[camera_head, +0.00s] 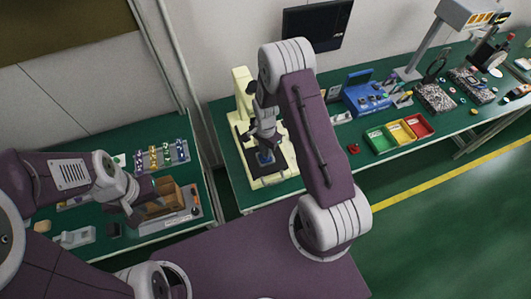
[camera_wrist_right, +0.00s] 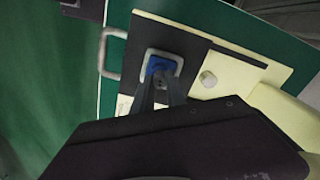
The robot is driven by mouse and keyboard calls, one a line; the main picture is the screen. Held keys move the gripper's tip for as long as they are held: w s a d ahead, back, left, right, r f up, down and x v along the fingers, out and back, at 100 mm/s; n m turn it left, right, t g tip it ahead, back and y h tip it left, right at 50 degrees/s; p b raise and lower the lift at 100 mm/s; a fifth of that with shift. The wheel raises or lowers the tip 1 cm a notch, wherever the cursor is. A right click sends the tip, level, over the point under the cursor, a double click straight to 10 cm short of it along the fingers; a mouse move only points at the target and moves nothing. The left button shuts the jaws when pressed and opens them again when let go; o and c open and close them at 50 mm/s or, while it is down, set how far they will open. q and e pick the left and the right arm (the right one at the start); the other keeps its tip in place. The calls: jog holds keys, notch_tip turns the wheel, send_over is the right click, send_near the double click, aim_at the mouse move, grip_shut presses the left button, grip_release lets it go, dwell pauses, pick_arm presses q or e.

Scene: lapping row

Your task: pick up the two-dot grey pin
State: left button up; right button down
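I cannot make out a two-dot grey pin for certain in either view. My right gripper (camera_head: 264,146) points down over a blue block (camera_head: 265,158) on the dark plate of a cream fixture. In the right wrist view its fingertips (camera_wrist_right: 161,80) are at the blue block (camera_wrist_right: 155,65), which sits inside a light grey square rim. A small dark part shows between the fingertips; I cannot tell whether they grip it. My left gripper (camera_head: 146,199) seems open, beside a brown box on the left table.
The cream fixture (camera_head: 242,86) stands on the green bench. A grey board (camera_head: 176,151) with small coloured pieces lies behind the brown box (camera_head: 164,197). Green, yellow and red bins (camera_head: 379,140) stand right of my right arm. A pale knob (camera_wrist_right: 208,79) is beside the blue block.

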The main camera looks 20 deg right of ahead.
jog(key=shift+w, duration=0.1)
jog(key=shift+r, duration=0.3)
jog(key=r, duration=0.1)
jog(key=r+b, duration=0.1)
jog(key=r, duration=0.1)
jog(key=shift+d+r, duration=0.35)
jog(key=shift+r, duration=0.05)
jog(key=s+d+r+b, duration=0.2)
jog(key=s+d+r, duration=0.2)
jog(key=d, duration=0.6)
notch_tip(320, 180, up, 3)
jog(key=shift+d+f, duration=0.15)
jog(key=shift+f, duration=0.05)
jog(key=shift+w, duration=0.1)
